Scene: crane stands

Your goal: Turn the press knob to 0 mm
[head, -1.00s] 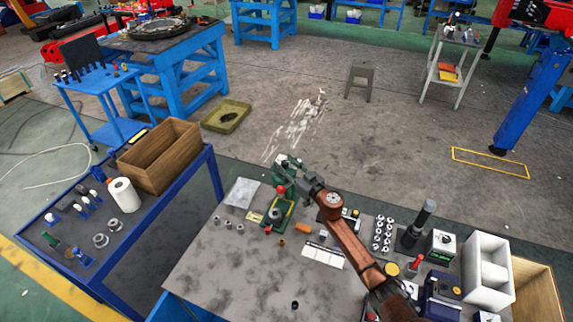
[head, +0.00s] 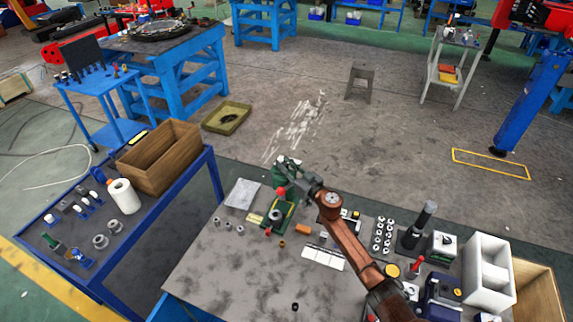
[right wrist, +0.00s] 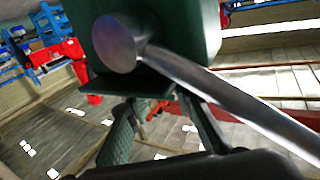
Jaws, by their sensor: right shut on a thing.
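My right gripper (head: 290,169) reaches in from the right at the press's upper part. In the right wrist view, the green press head (right wrist: 190,30) fills the top, with a round metal hub and a bare lever rod (right wrist: 225,97) slanting down to the right. The right gripper's fingers (right wrist: 158,120) are below it, shut on a small part, likely the press knob, mostly hidden. No scale reading is legible. My left gripper is not in view.
Small metal parts (head: 228,226), an orange cylinder (head: 303,229) and a white strip (head: 323,257) lie near the press. A nut rack (head: 384,233), a dark upright tool (head: 416,226) and a white shelf box (head: 487,270) crowd the right. The table's front left is mostly clear.

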